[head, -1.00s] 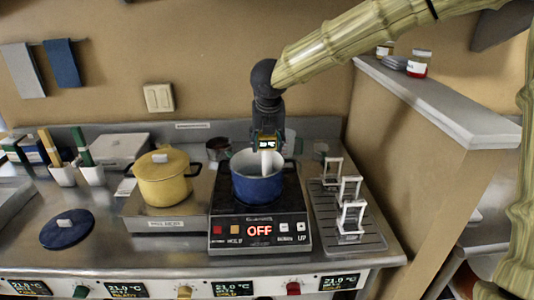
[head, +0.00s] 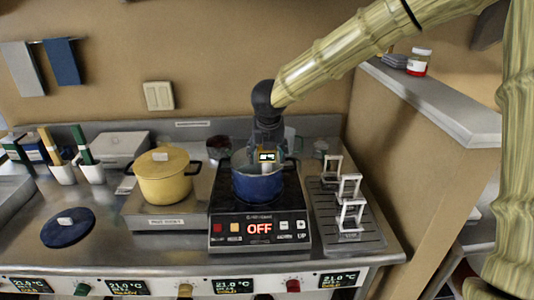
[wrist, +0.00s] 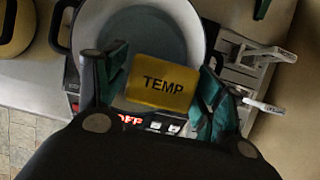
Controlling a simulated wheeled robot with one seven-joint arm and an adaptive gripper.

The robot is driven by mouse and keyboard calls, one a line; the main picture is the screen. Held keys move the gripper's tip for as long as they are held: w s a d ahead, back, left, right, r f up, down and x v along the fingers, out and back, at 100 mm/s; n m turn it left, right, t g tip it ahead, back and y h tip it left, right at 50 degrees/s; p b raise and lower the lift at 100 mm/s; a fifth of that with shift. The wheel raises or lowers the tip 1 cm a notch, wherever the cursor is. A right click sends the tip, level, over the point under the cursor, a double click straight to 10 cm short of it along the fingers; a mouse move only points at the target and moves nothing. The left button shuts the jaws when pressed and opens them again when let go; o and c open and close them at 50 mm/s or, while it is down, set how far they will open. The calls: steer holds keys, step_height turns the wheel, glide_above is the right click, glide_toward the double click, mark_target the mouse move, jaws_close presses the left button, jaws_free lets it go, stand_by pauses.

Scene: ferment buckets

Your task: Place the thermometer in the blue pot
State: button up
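The blue pot (head: 257,187) stands on the black induction cooker, and its pale inside (wrist: 160,22) shows in the wrist view. The thermometer (head: 267,157) has a yellow head with a small lit display and a white probe pointing down into the pot. Its yellow top (wrist: 162,82), marked TEMP, fills most of the space between my fingers in the wrist view. My gripper (head: 268,152) is directly over the pot, pointing down, with its teal fingers (wrist: 160,88) on both sides of the thermometer's head. The probe's lower end is hidden by the pot wall.
The cooker (head: 260,228) reads OFF. A yellow lidded pot (head: 163,180) stands to the left, with a blue lid (head: 67,228) on the counter beyond it. White racks (head: 350,205) stand on a tray at right. A raised ledge (head: 430,100) borders the right side.

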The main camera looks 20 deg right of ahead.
steer(key=shift+r, duration=0.15)
steer(key=b+v, duration=0.1)
steer(key=v, duration=1.1)
steer(key=shift+b, duration=0.3)
steer(key=shift+c, duration=0.5)
stand_by(1.8)
